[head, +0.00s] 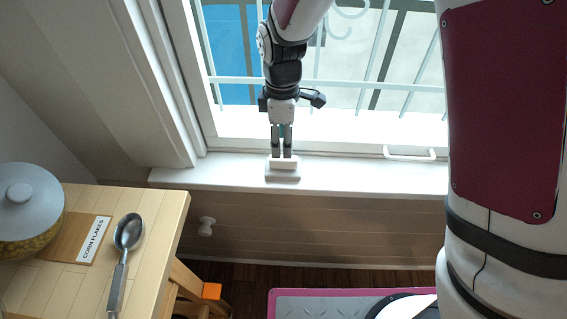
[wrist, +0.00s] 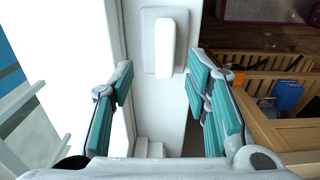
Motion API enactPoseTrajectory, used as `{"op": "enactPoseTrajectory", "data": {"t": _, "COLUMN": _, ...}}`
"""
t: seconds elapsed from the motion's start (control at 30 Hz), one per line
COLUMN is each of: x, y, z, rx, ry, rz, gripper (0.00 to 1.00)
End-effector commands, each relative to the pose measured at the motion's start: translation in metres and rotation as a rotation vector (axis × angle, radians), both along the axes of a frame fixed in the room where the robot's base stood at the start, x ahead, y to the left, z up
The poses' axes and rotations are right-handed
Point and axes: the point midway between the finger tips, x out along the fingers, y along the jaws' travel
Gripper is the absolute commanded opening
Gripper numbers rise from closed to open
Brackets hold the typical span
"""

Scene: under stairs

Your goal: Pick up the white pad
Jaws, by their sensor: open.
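The white pad (head: 283,174) lies on the white window sill, a flat plate with a raised bar on top. In the wrist view the pad (wrist: 148,62) is straight ahead, between and beyond the fingertips, with its raised bar (wrist: 167,45) a little right of centre. My gripper (head: 282,155) points down at it from above, with the fingertips close to the bar in the head view. In the wrist view my gripper (wrist: 161,76) is open, teal pads apart, nothing between them. Whether the fingers touch the pad cannot be told.
The window with white bars (head: 350,85) stands behind the sill (head: 340,176). A white handle (head: 409,154) is on the window frame at right. A wooden table (head: 65,285) at left holds a lidded pot (head: 28,205), a corn flakes card (head: 92,238) and a spoon (head: 126,240).

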Motion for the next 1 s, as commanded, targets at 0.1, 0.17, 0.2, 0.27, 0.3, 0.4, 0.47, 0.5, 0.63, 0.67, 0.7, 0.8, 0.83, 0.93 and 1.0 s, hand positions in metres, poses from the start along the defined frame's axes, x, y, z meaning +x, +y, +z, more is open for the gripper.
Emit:
{"op": "enactPoseTrajectory", "data": {"t": 0.1, "x": 0.0, "y": 0.0, "z": -0.013, "rx": 0.0, "ry": 0.001, "rz": 0.0, "gripper": 0.43}}
{"op": "enactPoseTrajectory", "data": {"t": 0.17, "x": 0.0, "y": 0.0, "z": -0.016, "rx": 0.0, "ry": -0.001, "rz": 0.0, "gripper": 0.43}}
{"op": "enactPoseTrajectory", "data": {"t": 0.2, "x": 0.0, "y": 0.0, "z": -0.017, "rx": 0.0, "ry": -0.001, "rz": 0.001, "gripper": 0.43}}
{"op": "enactPoseTrajectory", "data": {"t": 0.27, "x": -0.001, "y": 0.0, "z": -0.021, "rx": 0.0, "ry": 0.0, "rz": 0.001, "gripper": 0.43}}
{"op": "enactPoseTrajectory", "data": {"t": 0.3, "x": -0.002, "y": 0.0, "z": -0.025, "rx": -0.001, "ry": 0.001, "rz": 0.002, "gripper": 0.43}}
{"op": "enactPoseTrajectory", "data": {"t": 0.4, "x": -0.006, "y": -0.002, "z": -0.039, "rx": -0.002, "ry": 0.002, "rz": -0.001, "gripper": 0.43}}
{"op": "enactPoseTrajectory", "data": {"t": 0.47, "x": -0.008, "y": -0.003, "z": -0.048, "rx": -0.003, "ry": 0.003, "rz": 0.0, "gripper": 0.43}}
{"op": "enactPoseTrajectory", "data": {"t": 0.5, "x": -0.008, "y": -0.002, "z": -0.054, "rx": -0.001, "ry": 0.001, "rz": 0.0, "gripper": 0.43}}
{"op": "enactPoseTrajectory", "data": {"t": 0.63, "x": -0.007, "y": -0.002, "z": -0.066, "rx": 0.0, "ry": 0.0, "rz": 0.0, "gripper": 0.43}}
{"op": "enactPoseTrajectory", "data": {"t": 0.67, "x": -0.007, "y": -0.002, "z": -0.068, "rx": 0.0, "ry": -0.001, "rz": 0.0, "gripper": 0.43}}
{"op": "enactPoseTrajectory", "data": {"t": 0.7, "x": -0.007, "y": -0.002, "z": -0.069, "rx": 0.0, "ry": -0.001, "rz": 0.0, "gripper": 0.43}}
{"op": "enactPoseTrajectory", "data": {"t": 0.8, "x": -0.007, "y": -0.002, "z": -0.07, "rx": 0.0, "ry": -0.001, "rz": 0.0, "gripper": 0.43}}
{"op": "enactPoseTrajectory", "data": {"t": 0.83, "x": -0.007, "y": -0.002, "z": -0.069, "rx": 0.0, "ry": -0.001, "rz": 0.0, "gripper": 0.43}}
{"op": "enactPoseTrajectory", "data": {"t": 0.93, "x": -0.007, "y": -0.002, "z": -0.069, "rx": 0.0, "ry": -0.001, "rz": 0.0, "gripper": 0.39}}
{"op": "enactPoseTrajectory", "data": {"t": 1.0, "x": -0.006, "y": -0.002, "z": -0.069, "rx": 0.0, "ry": -0.001, "rz": 0.0, "gripper": 0.23}}
